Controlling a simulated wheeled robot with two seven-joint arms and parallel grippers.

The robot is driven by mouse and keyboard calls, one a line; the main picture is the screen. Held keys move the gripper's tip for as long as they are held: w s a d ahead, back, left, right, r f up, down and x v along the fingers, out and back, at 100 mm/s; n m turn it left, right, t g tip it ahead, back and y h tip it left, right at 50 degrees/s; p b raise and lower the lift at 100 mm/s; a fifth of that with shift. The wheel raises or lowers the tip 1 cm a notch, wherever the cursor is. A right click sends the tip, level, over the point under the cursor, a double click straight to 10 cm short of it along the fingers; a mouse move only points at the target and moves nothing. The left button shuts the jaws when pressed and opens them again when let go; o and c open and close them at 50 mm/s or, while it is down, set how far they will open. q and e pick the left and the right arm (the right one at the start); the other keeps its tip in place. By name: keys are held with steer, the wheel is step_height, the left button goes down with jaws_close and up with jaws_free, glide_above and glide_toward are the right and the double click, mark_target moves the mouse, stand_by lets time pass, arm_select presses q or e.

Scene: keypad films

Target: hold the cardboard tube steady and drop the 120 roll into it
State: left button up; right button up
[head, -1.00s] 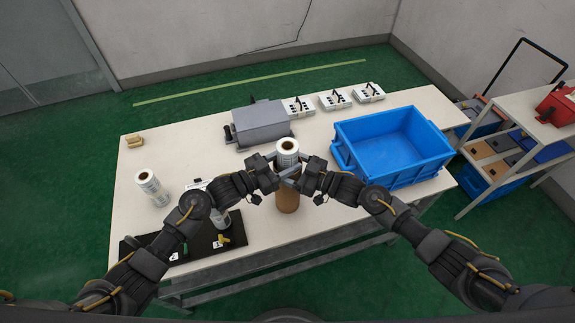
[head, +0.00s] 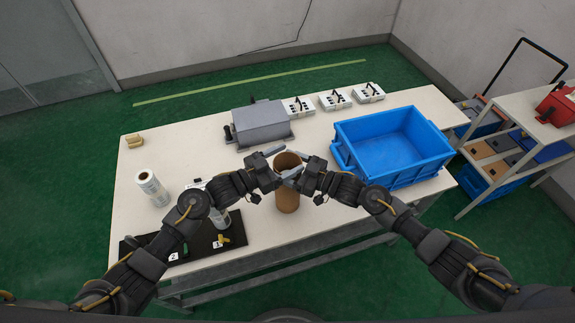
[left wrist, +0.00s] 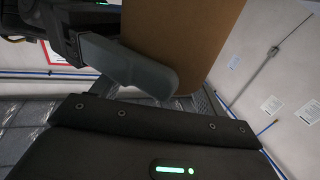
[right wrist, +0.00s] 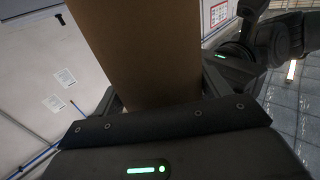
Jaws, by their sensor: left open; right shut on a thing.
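The brown cardboard tube (head: 287,198) stands upright on the table, its open mouth facing up. My right gripper (head: 298,172) is shut on the tube near its top; the tube fills the right wrist view (right wrist: 140,50). My left gripper (head: 282,161) is open beside the tube's mouth and holds nothing. The left wrist view shows one of its fingers close to the tube (left wrist: 180,40). The 120 roll does not show over the tube; the tube's depth is hidden. A white labelled roll (head: 152,187) stands at the left. Another roll (head: 221,219) is partly behind my left arm; its print is unreadable.
A blue bin (head: 395,183) stands right of the tube. A grey device (head: 262,124) and several white keypad boxes (head: 334,100) lie along the back. A black mat (head: 200,240) is at the front left.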

arm_select(q)
steer(key=v, duration=1.2)
arm_select(e)
steer(key=o, duration=1.1)
steer(key=v, duration=0.9)
arm_select(q)
step_height(320, 180, up, 4)
steer(key=p, duration=0.4)
steer(key=shift+r, duration=0.15)
arm_select(e)
step_height(320, 180, up, 5)
steer(key=shift+r, duration=0.1)
